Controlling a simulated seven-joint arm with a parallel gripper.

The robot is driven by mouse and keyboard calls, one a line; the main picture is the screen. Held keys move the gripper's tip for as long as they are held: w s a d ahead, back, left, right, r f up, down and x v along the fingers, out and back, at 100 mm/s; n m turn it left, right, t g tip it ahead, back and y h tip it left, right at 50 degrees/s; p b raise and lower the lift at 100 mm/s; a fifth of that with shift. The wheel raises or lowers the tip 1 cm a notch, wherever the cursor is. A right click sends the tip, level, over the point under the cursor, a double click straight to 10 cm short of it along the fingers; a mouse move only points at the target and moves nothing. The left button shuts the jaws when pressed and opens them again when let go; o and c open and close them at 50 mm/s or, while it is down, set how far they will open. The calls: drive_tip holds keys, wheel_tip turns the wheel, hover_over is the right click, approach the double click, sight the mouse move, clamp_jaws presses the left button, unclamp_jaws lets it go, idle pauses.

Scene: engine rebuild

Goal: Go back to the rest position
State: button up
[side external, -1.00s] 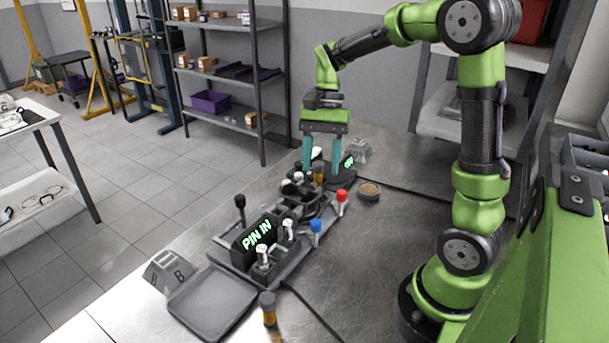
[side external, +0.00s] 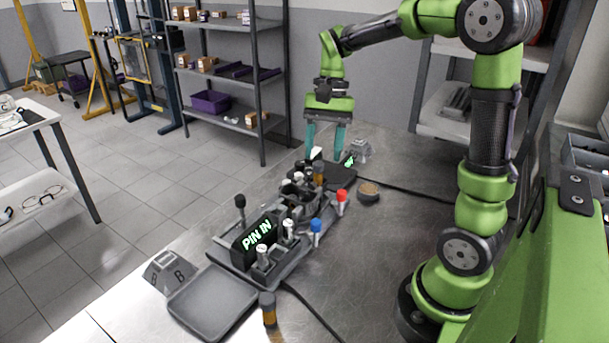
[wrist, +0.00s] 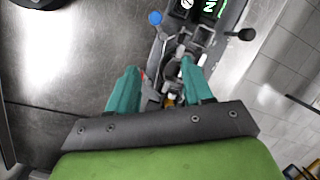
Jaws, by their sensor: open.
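My gripper (side external: 325,150) is open, with its two teal fingers pointing down above the far end of the workstation fixture (side external: 290,212). Nothing shows between the fingers. In the wrist view my gripper (wrist: 160,85) also shows open, with the fixture below it. The fixture carries a display (side external: 257,233) reading "PIN IN", several white-topped pins, a blue-topped lever (side external: 316,227) and a red-topped lever (side external: 341,196). The fingertips appear to be above the fixture, but their exact height is hard to tell.
An empty grey tray (side external: 212,300) and a stand marked B (side external: 168,273) sit at the near end. An amber-and-black cylinder (side external: 268,309) stands beside the tray. A round dish (side external: 369,192) lies right of the fixture. The metal table is clear toward my base.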

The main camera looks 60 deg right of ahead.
drive_tip(key=s+a+r+n+t+h, duration=0.1)
drive_tip(key=s+a+r+n+t, duration=0.2)
drive_tip(key=s+a+n+t, duration=0.4)
drive_tip(key=a, duration=0.4)
drive_tip(key=shift+s+a+n+t, duration=0.3)
drive_tip(key=shift+s+n+t, duration=0.05)
drive_tip(key=shift+n+t, duration=0.05)
drive_tip(key=shift+r, duration=0.1)
idle(0.6)
